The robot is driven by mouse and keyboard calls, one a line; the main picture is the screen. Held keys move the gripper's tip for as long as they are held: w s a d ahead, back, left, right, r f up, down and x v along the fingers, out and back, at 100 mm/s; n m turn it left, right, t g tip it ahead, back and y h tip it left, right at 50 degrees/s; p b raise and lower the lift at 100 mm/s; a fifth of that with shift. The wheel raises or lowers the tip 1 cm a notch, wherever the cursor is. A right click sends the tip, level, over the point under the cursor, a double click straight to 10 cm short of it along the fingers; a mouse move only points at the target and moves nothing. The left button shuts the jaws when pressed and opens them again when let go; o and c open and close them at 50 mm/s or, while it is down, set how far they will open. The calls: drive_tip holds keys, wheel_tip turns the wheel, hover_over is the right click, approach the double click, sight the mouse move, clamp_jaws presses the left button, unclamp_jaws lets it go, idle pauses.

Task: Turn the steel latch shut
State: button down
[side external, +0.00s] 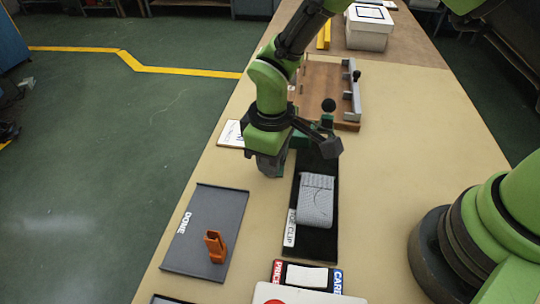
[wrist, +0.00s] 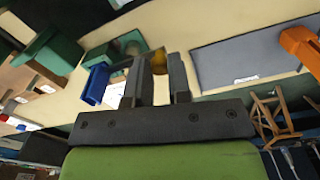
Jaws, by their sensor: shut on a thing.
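My gripper (side external: 268,170) points down beside the upper end of the black board, between it and the DONE tray. In the wrist view its fingers (wrist: 160,80) are close together on a small brass-yellow piece (wrist: 159,62), mostly hidden between them. I cannot tell exactly what this piece is. No steel latch shows clearly; my arm covers part of the area above the board. A grey sock (side external: 315,203) lies flat on the black board (side external: 320,243), by a TOE CLIP label.
The dark DONE tray (side external: 190,245) holds an upright orange clip (side external: 215,246), also in the wrist view (wrist: 301,46). A wooden fixture (side external: 318,80) with a grey bar and black knobs stands behind. A green block (wrist: 48,50) and blue piece (wrist: 97,83) sit left in the wrist view.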

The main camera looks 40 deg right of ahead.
idle(0.3)
drive_tip(key=c, duration=1.1)
unclamp_jaws()
drive_tip(key=shift+o, duration=0.2)
wheel_tip(320, 180, up, 10)
drive_tip(key=shift+r, duration=0.1)
drive_tip(key=s+d+r+m+t+y, duration=0.1)
drive_tip(key=s+d+r+m+t, duration=0.15)
drive_tip(key=d+r, duration=0.45)
drive_tip(key=s+d+r+m+t, duration=0.2)
drive_tip(key=s+d+r+m, duration=0.1)
drive_tip(key=s, duration=0.4)
drive_tip(key=s+d+r+m+t+y, duration=0.1)
drive_tip(key=s+d+r+m+t, duration=0.1)
drive_tip(key=s+r+m, duration=0.3)
drive_tip(key=shift+s+d+r+t, duration=0.4)
drive_tip(key=shift+s+d, duration=0.3)
drive_tip(key=shift+s, duration=0.55)
